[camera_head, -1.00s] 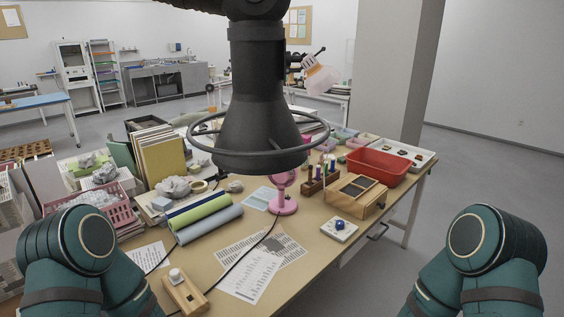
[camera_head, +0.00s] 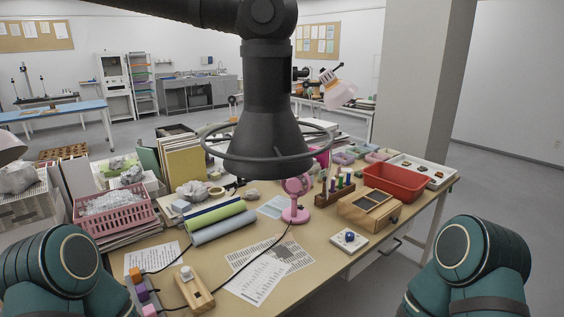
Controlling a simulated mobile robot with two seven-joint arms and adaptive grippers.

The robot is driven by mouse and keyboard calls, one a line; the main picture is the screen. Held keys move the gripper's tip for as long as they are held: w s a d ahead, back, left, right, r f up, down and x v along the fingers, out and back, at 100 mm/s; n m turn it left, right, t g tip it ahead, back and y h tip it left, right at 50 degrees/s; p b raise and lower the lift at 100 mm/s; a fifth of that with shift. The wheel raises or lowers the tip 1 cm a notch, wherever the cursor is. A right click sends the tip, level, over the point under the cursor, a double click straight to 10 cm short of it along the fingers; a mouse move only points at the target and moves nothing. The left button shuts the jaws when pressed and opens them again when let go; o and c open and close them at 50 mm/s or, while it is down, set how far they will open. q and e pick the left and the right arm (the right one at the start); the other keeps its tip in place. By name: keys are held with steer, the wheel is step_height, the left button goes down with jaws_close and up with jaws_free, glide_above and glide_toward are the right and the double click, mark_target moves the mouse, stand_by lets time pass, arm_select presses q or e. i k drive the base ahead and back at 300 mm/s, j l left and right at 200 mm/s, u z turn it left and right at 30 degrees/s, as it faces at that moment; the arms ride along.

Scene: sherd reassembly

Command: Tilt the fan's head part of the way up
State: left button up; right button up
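A small pink fan (camera_head: 295,211) stands upright on its round base on the tan table, right of the paper rolls. The lower part of its head shows, and a dark hood hanging in front covers the top, so I cannot tell its tilt. My two teal arms come in at the bottom left and bottom right corners. Neither gripper shows, and both arms look well apart from the fan.
The black hood (camera_head: 266,135) with a ring hangs over the table. Around the fan are green and blue rolls (camera_head: 217,225), a wooden box (camera_head: 358,211), a marker rack (camera_head: 334,190), a red tray (camera_head: 395,183) and a pink basket (camera_head: 118,214). Printed sheets and a cable lie in front.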

mark_target(293, 187)
steer(key=i+l+u, duration=0.25)
steer(key=l+u, duration=0.2)
steer(key=l, duration=0.15)
steer(key=i+l+u, duration=0.15)
steer(key=l+u, duration=0.3)
steer(key=l, duration=0.2)
steer(key=l+u, duration=0.4)
steer(key=l, duration=0.3)
steer(key=l+u, duration=0.45)
steer(key=l, duration=0.3)
